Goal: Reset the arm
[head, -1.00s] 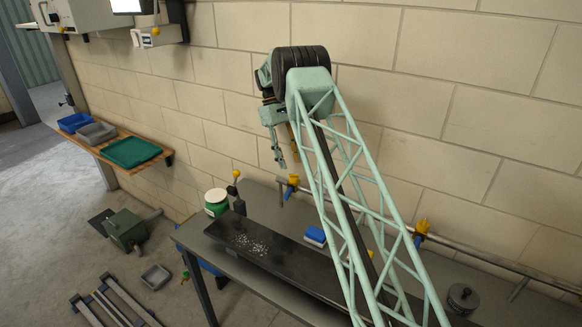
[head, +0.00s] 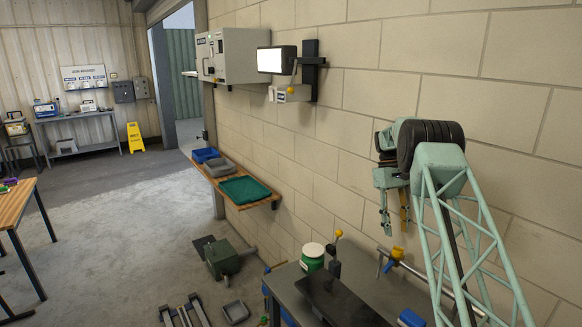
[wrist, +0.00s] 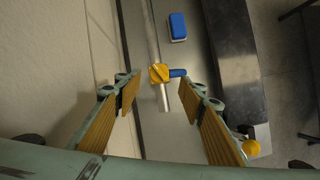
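My green lattice arm (head: 455,225) rises at the right of the head view and bends over at its dark, ribbed elbow. My gripper (head: 395,222) hangs down from it in front of the block wall, above the back of the grey bench (head: 290,283). In the wrist view, the two fingers of my gripper (wrist: 158,98) stand wide apart with nothing between their pads. Below them a metal pipe with a yellow valve and blue handle (wrist: 160,73) shows, apart from the fingers.
A blue block (wrist: 177,27) lies on the bench beside a dark plate (head: 340,298). A green-and-white tub (head: 312,257) and a yellow-knobbed lever (head: 336,250) stand at its left end. A wall shelf (head: 258,203) holds trays. The block wall is close behind my gripper.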

